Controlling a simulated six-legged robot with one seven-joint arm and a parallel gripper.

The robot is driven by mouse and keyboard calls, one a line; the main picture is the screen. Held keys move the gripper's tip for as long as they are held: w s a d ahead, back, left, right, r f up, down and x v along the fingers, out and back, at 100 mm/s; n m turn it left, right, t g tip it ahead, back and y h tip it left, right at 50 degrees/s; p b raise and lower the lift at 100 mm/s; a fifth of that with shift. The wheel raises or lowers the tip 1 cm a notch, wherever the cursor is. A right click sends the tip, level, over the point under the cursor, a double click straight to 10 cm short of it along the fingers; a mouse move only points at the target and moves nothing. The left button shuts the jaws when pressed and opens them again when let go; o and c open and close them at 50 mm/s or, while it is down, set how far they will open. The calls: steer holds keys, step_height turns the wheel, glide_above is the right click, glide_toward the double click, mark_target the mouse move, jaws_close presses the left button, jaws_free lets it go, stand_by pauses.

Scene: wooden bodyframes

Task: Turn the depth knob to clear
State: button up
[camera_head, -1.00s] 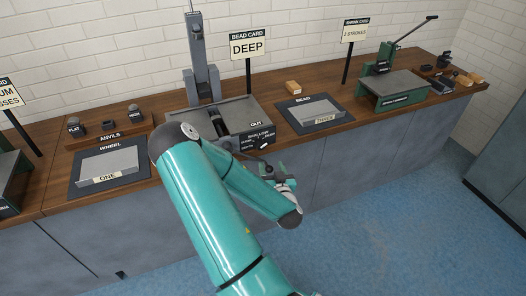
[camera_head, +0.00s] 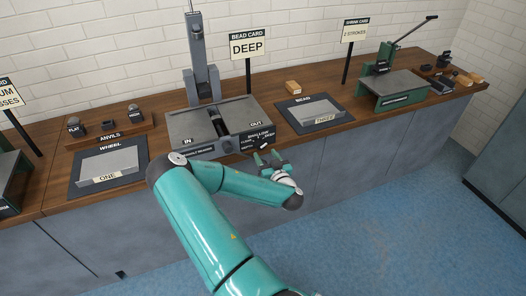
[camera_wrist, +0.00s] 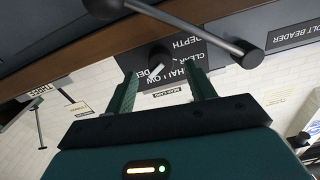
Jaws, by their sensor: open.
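The depth knob (camera_wrist: 159,56) is dark and round with a white pointer, on a black label plate (camera_wrist: 186,62) in the wrist view. The plate reads DEPTH, CLEAR and SHALLOW, with more lettering partly covered. The pointer slants toward the covered lettering; its exact setting is unclear. My gripper (camera_wrist: 162,78) is open, its two green fingers apart on either side of the knob's line, with nothing held. In the head view my gripper (camera_head: 272,163) is in front of the bead roller (camera_head: 185,125), close to its label plate (camera_head: 257,138).
A metal crank bar (camera_wrist: 190,22) crosses near the knob in the wrist view. The bead card (camera_head: 249,46) reads DEEP. A bead tray (camera_head: 335,119) lies right of the machine and a wheel tray (camera_head: 79,180) left. Floor in front of the bench is free.

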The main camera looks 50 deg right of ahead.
mark_target(261, 148)
steer(key=shift+x, duration=1.75)
steer(key=shift+c, duration=0.4)
steer(key=c, duration=0.9)
